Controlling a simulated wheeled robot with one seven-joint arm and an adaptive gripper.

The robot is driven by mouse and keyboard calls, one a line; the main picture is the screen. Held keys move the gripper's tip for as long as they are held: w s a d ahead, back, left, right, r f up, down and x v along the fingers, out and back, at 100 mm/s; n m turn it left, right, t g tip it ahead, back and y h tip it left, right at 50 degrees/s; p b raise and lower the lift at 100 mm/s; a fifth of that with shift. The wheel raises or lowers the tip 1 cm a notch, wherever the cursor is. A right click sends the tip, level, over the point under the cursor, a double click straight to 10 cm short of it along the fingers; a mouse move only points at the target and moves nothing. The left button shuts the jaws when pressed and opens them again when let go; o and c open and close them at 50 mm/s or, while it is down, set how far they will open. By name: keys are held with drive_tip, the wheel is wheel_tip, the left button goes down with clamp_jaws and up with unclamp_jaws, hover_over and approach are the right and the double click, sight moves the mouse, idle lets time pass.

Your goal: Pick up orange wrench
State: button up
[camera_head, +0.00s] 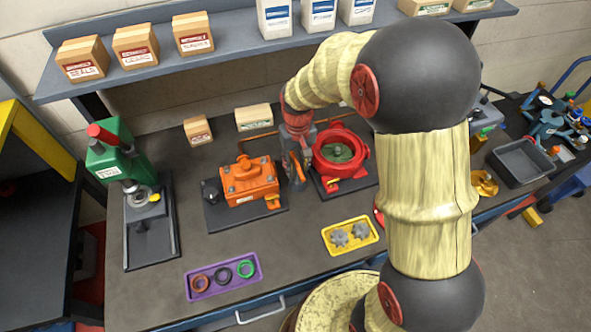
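My gripper (298,182) points down over the workbench, between an orange motor housing (249,181) and a red round motor housing (341,155). Its fingers look close together, but they are small and partly merged with what is behind them. I cannot tell whether they hold anything. A thin orange-brown bar (259,136) lies behind the orange motor and runs toward the right behind my gripper. It may be the orange wrench, but its shape is not clear. My arm hides part of the bench on the right.
A green press (117,155) stands at the left. A purple tray (222,276) with rings and a yellow tray (350,236) with gears lie near the front edge. A shelf (236,52) with boxes overhangs the back. A grey bin (520,161) stands right.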

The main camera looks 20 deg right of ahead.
sight(297, 180)
wheel_tip(297, 180, down, 6)
drive_tip(key=shift+r+b, duration=0.25)
drive_tip(key=shift+b, duration=0.3)
drive_tip(key=c, duration=0.3)
clamp_jaws()
drive_tip(key=shift+r, duration=0.1)
